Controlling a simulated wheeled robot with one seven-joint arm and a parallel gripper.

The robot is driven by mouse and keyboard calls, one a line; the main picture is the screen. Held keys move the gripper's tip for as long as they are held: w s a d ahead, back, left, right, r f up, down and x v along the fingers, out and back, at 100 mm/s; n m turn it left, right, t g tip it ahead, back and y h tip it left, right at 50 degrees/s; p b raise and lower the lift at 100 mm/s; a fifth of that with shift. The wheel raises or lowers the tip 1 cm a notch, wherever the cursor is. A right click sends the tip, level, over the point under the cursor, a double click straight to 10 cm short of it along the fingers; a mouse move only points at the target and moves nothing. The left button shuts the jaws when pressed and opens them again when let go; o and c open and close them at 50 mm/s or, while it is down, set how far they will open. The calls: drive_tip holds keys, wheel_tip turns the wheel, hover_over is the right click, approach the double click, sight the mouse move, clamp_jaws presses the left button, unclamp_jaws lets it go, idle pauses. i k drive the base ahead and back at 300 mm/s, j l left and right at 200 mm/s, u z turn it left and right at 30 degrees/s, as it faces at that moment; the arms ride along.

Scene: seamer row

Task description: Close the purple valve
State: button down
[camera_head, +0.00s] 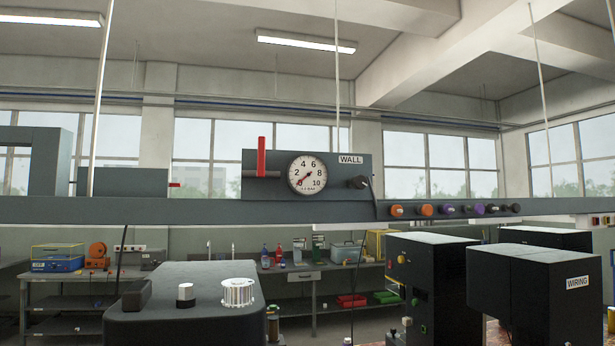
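A row of small coloured fittings sits on the grey overhead beam (140,211), right of the gauge panel. A purple fitting (447,209) is in the row, and a second purple one (479,209) is farther right. They are too small to tell whether either is a valve or how it is set. A red lever (261,156) stands upright on the panel (340,186) labelled WALL, beside a round dial gauge (308,174) with its needle toward the low end. My gripper is not in view.
Two orange fittings (427,210) and dark ones share the row. Black boxes (530,290), one labelled WIRING, stand lower right below the beam. Benches with toolboxes (57,264) are behind.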

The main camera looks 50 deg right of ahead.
sight(478, 209)
drive_tip(key=k+z, duration=0.1)
drive_tip(key=z, duration=1.7)
